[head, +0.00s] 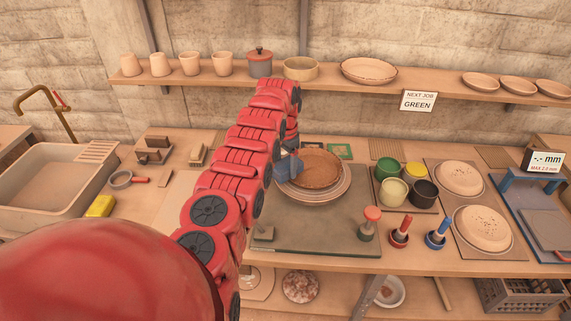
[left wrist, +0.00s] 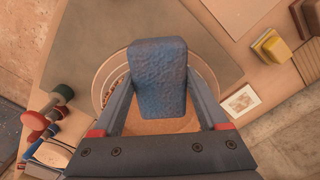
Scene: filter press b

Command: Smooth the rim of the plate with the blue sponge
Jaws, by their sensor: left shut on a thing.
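My left gripper (head: 287,160) is shut on the blue sponge (left wrist: 157,72), which sits between its two fingers in the left wrist view. The sponge also shows in the head view (head: 290,167) at the left edge of the brown plate (head: 320,170). The plate lies on a pale round wheel head (head: 325,198) on a dark green board (head: 340,240). In the left wrist view the sponge and gripper hide much of the plate (left wrist: 160,126). I cannot tell whether the sponge touches the rim. My right gripper is not in view.
Glaze pots (head: 393,190) and two pale speckled plates (head: 484,228) stand right of the board. A red-topped stamp (head: 369,222) stands on its front right part. A sink (head: 50,185) and a yellow sponge (head: 100,206) are at left. A shelf (head: 350,85) with pottery runs along the wall.

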